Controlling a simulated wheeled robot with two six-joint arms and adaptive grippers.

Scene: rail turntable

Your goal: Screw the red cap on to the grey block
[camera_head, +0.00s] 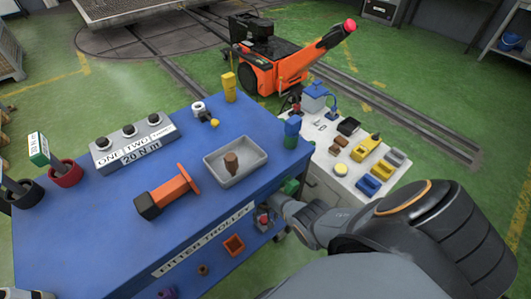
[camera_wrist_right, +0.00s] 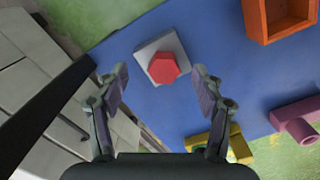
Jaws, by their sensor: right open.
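In the right wrist view the red hexagonal cap (camera_wrist_right: 163,69) sits on top of the square grey block (camera_wrist_right: 150,50), on the blue surface. How far it is threaded cannot be seen. My right gripper (camera_wrist_right: 162,84) is open, with one finger to each side of the cap and apart from it. In the head view the cap (camera_head: 264,218) shows small at the front right edge of the blue bench, beside my right wrist. My left gripper is not in view.
An orange open box (camera_head: 233,245) stands close to the block. The blue bench (camera_head: 105,225) also holds a grey tray (camera_head: 214,170), an orange-and-black tool (camera_head: 165,193) and a button box (camera_head: 130,143). A white cabinet (camera_head: 325,172) with several coloured parts stands at the right.

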